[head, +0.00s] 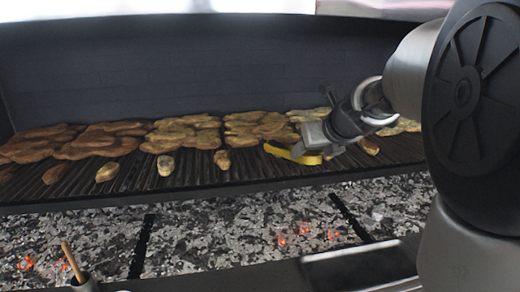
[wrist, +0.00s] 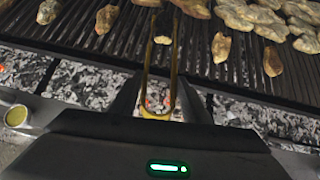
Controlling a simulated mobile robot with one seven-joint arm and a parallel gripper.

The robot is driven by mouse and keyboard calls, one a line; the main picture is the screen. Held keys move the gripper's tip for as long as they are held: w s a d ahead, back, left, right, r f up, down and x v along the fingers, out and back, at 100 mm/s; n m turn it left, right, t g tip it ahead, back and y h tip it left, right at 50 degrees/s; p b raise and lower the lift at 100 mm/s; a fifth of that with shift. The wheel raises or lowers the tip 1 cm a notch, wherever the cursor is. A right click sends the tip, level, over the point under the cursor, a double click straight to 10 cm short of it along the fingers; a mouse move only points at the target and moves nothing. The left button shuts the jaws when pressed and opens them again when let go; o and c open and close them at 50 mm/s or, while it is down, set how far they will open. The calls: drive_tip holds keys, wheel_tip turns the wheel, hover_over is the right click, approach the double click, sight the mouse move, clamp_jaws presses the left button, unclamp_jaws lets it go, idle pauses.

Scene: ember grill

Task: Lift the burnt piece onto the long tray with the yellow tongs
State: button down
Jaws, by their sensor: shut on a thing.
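My gripper (head: 312,145) is shut on the yellow tongs (head: 288,154), over the front part of the grill. In the wrist view the tongs (wrist: 174,62) reach away from my gripper (wrist: 158,96), their two arms apart. A dark, blackened piece (wrist: 162,24) lies between or just under the far ends of the tongs; I cannot tell whether they touch it. I cannot make out this piece in the head view. A dark tray with a pale metal rim (head: 350,266) stands at the front of the grill, partly cut off by my arm; it may be the long tray.
Browned pieces of meat (head: 180,135) cover the back of the grate, with several smaller pieces (head: 107,172) along its front. Grey coals (head: 220,230), a few glowing, lie below. A small bowl (wrist: 16,116) shows in the wrist view.

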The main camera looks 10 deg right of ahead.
wheel_tip(320, 180, up, 8)
drive_tip(key=p, duration=0.7)
drive_tip(key=shift+f, duration=0.25)
